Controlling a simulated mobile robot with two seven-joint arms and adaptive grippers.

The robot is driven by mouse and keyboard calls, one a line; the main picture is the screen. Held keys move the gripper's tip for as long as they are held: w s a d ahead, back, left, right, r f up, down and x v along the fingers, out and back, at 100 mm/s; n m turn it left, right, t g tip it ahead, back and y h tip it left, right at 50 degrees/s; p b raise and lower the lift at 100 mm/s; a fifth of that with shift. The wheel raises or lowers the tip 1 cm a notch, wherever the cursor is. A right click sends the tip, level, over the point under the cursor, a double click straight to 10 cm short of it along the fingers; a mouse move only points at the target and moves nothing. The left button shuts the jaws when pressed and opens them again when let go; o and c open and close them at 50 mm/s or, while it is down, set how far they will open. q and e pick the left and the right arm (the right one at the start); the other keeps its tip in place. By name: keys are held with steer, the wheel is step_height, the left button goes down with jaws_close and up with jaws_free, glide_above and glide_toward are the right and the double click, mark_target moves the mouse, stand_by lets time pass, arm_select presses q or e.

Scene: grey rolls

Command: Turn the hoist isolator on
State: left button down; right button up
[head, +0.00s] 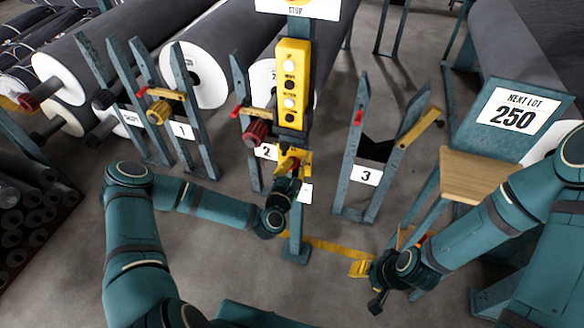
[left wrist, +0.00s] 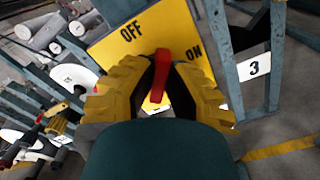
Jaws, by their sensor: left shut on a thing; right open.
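The hoist isolator is a yellow plate (left wrist: 112,45) marked OFF and ON, with a red handle (left wrist: 162,68). In the left wrist view the handle stands between my yellow-padded left fingers (left wrist: 157,92), its upper end between the two words. In the head view the isolator (head: 296,157) sits low on the teal post under the yellow push-button box (head: 292,84). My left gripper (head: 288,180) is shut on the handle there and hides most of it. My right gripper (head: 376,292) is open and empty at lower right, apart from the post.
Teal stands numbered 1 (head: 183,131), 2 (head: 266,151) and 3 (head: 367,175) stand around the post. Large grey rolls (head: 130,45) lie behind. A NEXT LOT 250 sign (head: 513,111) and wooden board (head: 480,172) are at right.

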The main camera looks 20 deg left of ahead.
arm_select(q)
steer(key=m, duration=0.4)
steer(key=shift+d+f+m, duration=0.1)
steer(key=shift+d+m, duration=0.1)
steer(key=shift+m, duration=0.2)
steer(key=m, duration=0.5)
steer(key=shift+f+b, duration=0.25)
steer(key=shift+b, duration=0.05)
steer(key=shift+m, duration=0.4)
steer(key=c, duration=1)
jaws_free()
steer(key=shift+w, duration=0.1)
steer(key=shift+f, duration=0.1)
steer(key=s, duration=1.2)
steer(key=shift+a, duration=0.2)
